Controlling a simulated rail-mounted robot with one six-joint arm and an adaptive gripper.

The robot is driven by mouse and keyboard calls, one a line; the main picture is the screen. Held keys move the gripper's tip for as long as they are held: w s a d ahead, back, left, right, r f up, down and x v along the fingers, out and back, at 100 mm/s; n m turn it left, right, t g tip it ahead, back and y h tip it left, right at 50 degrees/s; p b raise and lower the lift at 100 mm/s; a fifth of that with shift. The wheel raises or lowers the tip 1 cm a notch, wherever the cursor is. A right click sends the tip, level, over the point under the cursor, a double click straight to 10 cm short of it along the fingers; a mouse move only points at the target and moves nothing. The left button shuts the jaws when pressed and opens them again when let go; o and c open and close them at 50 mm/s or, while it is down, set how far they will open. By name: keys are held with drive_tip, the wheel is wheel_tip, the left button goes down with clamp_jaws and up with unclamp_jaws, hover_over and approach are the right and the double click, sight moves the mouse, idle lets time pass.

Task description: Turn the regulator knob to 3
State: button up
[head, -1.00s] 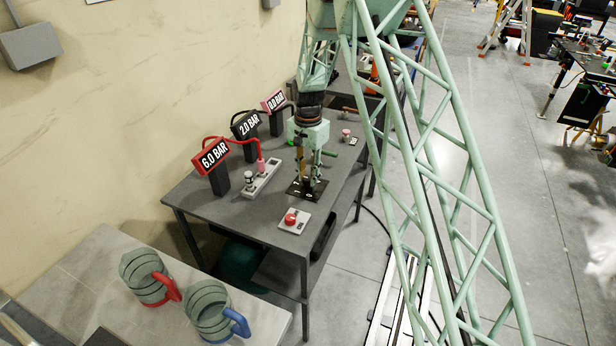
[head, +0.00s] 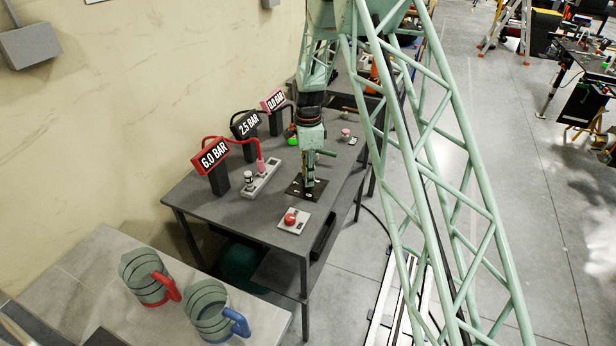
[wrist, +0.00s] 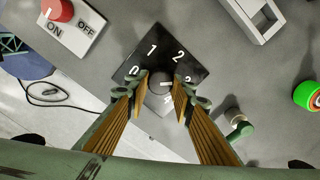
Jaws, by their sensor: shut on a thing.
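The black dial plate (wrist: 133,59) with white numerals lies on the grey table; it also shows in the head view (head: 294,188). The regulator knob (wrist: 158,79) is a dark round knob at the plate's middle with a short white mark on it, partly hidden by my fingers. My gripper (wrist: 162,86) points down and is shut on the knob, one finger on each side. In the head view my gripper (head: 309,185) hides the knob. The 3 is partly covered by a finger. The middle display (head: 247,124) reads 2.5 BAR.
A red display (head: 211,158) reads 6.0 BAR; the far one (head: 273,100) reads 0.0 BAR. A red ON/OFF switch (head: 291,219) sits in front of the dial. A grey fitting block (head: 262,180) with a red hose is to the left. A green round object (wrist: 306,95) lies nearby.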

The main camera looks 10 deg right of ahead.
drive_tip(key=shift+m, duration=1.6)
drive_tip(key=o, duration=0.8)
drive_tip(key=shift+o, duration=0.2)
drive_tip(key=shift+r, duration=0.1)
wheel_tip(320, 180, up, 12)
